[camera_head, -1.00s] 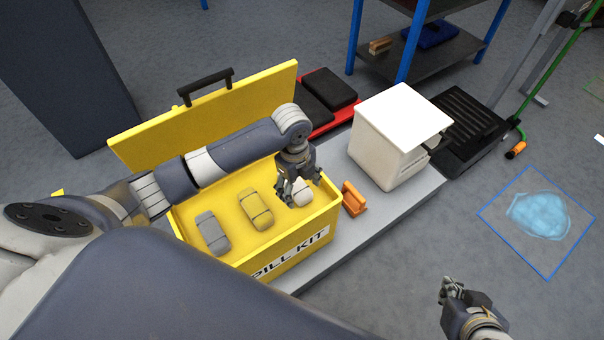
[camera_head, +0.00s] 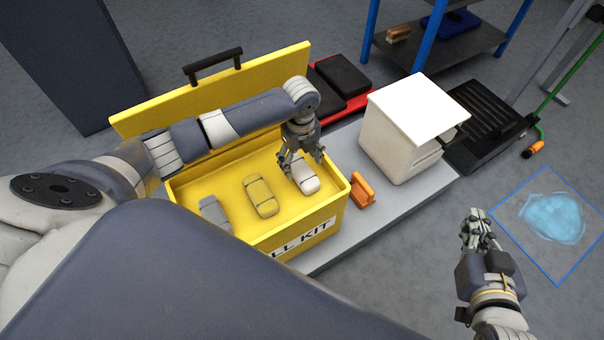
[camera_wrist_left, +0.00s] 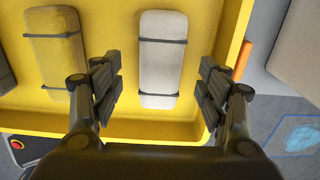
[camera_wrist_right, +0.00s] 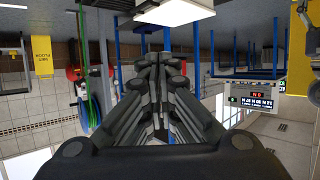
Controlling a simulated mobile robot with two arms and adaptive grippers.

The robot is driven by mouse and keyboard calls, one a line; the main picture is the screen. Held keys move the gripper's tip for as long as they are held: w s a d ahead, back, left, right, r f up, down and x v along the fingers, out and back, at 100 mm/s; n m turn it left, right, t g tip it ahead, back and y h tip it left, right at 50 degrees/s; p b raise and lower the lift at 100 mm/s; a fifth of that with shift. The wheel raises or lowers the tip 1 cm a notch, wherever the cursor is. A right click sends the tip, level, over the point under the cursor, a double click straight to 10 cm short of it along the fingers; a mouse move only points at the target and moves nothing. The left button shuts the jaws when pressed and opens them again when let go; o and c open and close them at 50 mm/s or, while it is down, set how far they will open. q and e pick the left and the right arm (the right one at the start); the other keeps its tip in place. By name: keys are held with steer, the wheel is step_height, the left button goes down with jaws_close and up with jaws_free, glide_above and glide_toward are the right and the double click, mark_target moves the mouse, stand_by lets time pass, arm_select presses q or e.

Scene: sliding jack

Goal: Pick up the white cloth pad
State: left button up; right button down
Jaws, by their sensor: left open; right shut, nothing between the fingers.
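The white cloth pad (camera_head: 307,184) lies in the right end of the open yellow spill kit box (camera_head: 332,216), with dark bands around it. In the left wrist view the white pad (camera_wrist_left: 161,62) lies upright in the picture between my open fingers. My left gripper (camera_head: 303,165) is open over the pad and does not grip it; its fingers hide part of the pad in the head view. The gap between its fingers also shows in the left wrist view (camera_wrist_left: 172,88). My right gripper (camera_head: 474,222) is shut and empty, right of the bench; its fingers meet in the right wrist view (camera_wrist_right: 160,70).
A yellow pad (camera_head: 260,197) and a grey pad (camera_head: 214,213) lie left of the white one in the box. An orange holder (camera_head: 363,190) and a white box (camera_head: 402,140) stand right of it. A blue-framed floor square (camera_head: 553,220) is at the far right.

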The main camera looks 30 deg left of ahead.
mark_target(302, 169)
arm_select(q)
steer(key=shift+f, duration=0.3)
steer(key=f+b, duration=0.2)
steer(key=f, duration=0.2)
steer(key=shift+d+f+b, duration=0.2)
steer(key=shift+b, duration=0.1)
steer(key=shift+f, duration=0.15)
steer(key=c, duration=1.2)
arm_select(e)
step_height(302, 169, up, 12)
steer(key=w+a+t+y, duration=0.1)
steer(key=a+t+y, duration=0.1)
steer(key=t, duration=0.5)
steer(key=shift+w+r, duration=0.2)
steer(key=shift+w, duration=0.2)
